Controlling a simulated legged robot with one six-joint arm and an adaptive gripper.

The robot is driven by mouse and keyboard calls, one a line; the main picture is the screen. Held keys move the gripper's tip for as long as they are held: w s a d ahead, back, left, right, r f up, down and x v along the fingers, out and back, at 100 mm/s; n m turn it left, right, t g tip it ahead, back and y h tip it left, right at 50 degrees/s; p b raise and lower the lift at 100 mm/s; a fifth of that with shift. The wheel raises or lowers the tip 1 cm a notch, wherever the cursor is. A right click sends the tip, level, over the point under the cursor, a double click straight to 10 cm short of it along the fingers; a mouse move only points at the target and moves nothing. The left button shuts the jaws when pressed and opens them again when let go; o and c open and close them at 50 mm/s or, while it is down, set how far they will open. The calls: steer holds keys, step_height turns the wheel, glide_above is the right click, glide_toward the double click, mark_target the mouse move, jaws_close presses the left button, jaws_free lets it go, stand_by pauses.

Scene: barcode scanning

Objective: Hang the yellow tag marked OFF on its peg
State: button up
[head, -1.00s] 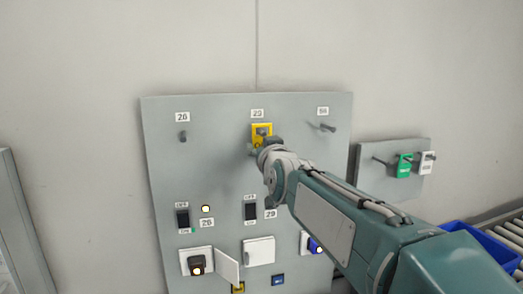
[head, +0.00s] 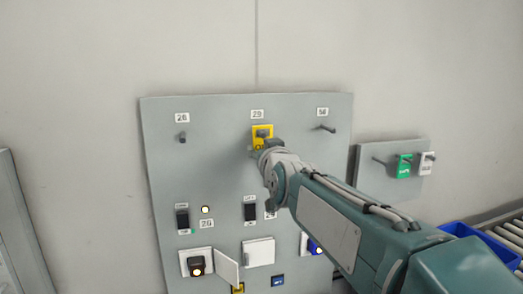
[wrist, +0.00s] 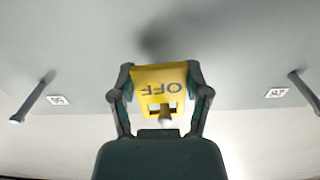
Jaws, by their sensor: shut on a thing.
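The yellow tag (wrist: 160,75) marked OFF is between the two fingers of my gripper (wrist: 160,94), which is shut on it. The lettering appears upside down in the wrist view. A pale peg tip (wrist: 165,119) shows at the slot in the tag, apparently through it; how far the tag sits on the peg I cannot tell. In the head view the tag (head: 262,131) is in front of the grey panel (head: 220,150), just below the top middle label, with my gripper (head: 266,147) at its lower part. The rest of that peg is hidden.
Two bare pegs stand on the panel, at left (head: 183,137) and right (head: 327,128). A small board (head: 375,185) at right carries a green tag (head: 404,167) and a white tag (head: 426,165). An open cover (head: 227,268) sticks out below.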

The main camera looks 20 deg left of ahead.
steer(key=shift+v, duration=0.85)
stand_by(0.6)
steer(key=shift+v, duration=1.5)
steer(key=shift+v, duration=3)
